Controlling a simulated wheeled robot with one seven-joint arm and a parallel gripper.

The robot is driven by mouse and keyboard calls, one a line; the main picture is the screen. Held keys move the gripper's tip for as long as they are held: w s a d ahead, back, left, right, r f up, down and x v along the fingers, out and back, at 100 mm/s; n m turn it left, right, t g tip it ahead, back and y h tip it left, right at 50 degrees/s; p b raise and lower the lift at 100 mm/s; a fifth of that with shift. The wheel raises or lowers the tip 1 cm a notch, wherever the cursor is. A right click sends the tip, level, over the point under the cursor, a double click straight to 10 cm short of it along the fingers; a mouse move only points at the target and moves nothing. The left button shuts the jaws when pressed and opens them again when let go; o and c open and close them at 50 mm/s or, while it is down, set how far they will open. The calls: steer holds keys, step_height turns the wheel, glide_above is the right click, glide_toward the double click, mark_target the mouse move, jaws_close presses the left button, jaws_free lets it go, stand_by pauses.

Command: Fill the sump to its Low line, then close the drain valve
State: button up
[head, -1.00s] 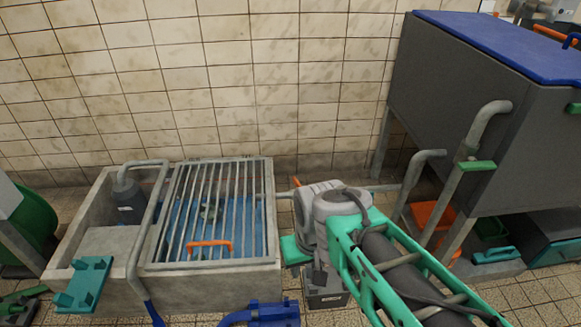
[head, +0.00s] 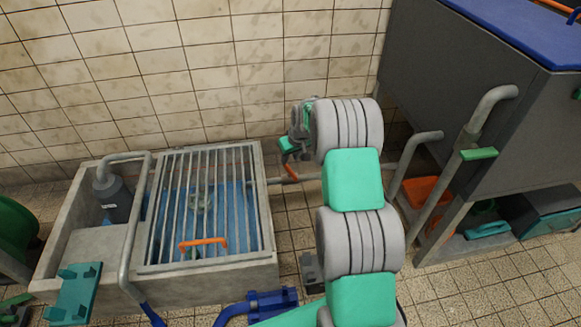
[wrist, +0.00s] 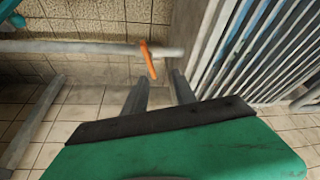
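The concrete sump (head: 215,277) stands at the left in the head view under a barred grate (head: 166,215). Blue water (head: 228,225) shows between the bars; I cannot read any level line. A grey pipe (wrist: 90,48) runs from the sump's right side. An orange lever (wrist: 149,60), seemingly the drain valve's, sits crosswise on this pipe. The lever also shows in the head view (head: 290,171). My gripper (wrist: 160,80) is open and empty, its two fingers apart. In the wrist view the lever lies just beyond the fingertips, between them, apparently not touched.
An orange handle (head: 204,242) is on the grate. A grey cylinder (head: 114,198) stands in the side basin. A bent pipe (head: 415,160) and a large grey tank (head: 450,90) stand to the right. A blue pipe fitting (head: 262,304) is in front. The tiled wall is close behind.

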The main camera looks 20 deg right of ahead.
glide_toward(290, 169)
steer(key=shift+w+f, duration=0.15)
steer(key=shift+f, duration=0.4)
steer(key=b+x, duration=0.3)
steer(key=x, duration=0.5)
steer(key=shift+f, duration=0.15)
steer(key=shift+c, duration=0.4)
jaws_close()
